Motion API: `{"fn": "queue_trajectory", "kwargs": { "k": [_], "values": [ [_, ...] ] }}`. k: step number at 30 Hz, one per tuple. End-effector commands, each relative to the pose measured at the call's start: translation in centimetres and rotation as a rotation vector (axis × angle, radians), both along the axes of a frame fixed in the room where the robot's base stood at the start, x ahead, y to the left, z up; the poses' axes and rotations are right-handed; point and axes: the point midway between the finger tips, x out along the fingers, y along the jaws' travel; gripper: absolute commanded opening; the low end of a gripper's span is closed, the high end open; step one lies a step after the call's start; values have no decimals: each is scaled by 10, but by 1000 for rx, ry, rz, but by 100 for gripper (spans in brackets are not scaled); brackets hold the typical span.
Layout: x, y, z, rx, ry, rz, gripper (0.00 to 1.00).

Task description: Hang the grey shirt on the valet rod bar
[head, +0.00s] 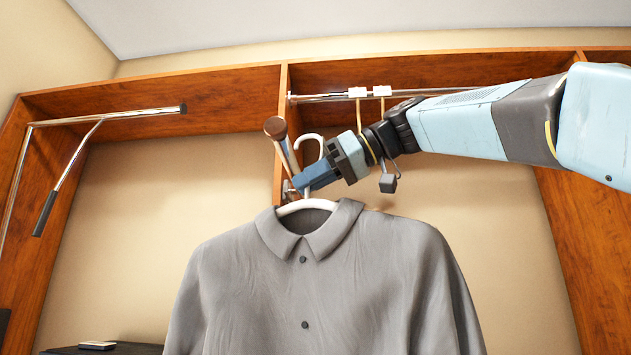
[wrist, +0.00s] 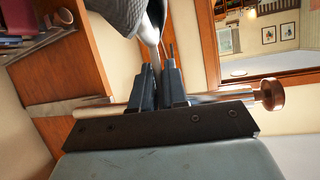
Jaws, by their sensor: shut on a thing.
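The grey shirt (head: 320,275) hangs upright on a white hanger (head: 308,206) in the head view. My gripper (head: 308,181) is shut on the hanger's neck, just above the collar. The hanger's hook rises above my fingers. The valet rod bar (head: 289,157), with a brown end knob (head: 275,127), juts out just left of the hook. I cannot tell whether the hook is over the bar. In the wrist view, the hanger (wrist: 150,38) runs up from my fingertips (wrist: 159,72) to part of the shirt (wrist: 117,12). The bar's knob (wrist: 270,95) shows at right, beyond my gripper.
A wooden divider (head: 281,150) stands behind the bar. A pull-down rail (head: 105,115) is at left, with open space between it and the shirt. A dark surface (head: 125,348) lies low at left.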

Motion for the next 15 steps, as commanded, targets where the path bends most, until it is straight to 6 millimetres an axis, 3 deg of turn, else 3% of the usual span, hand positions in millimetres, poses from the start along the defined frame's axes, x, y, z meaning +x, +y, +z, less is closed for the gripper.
{"fn": "queue_trajectory", "kwargs": {
  "k": [15],
  "values": [
    [2,35,-5,0,1,1,0]
  ]
}}
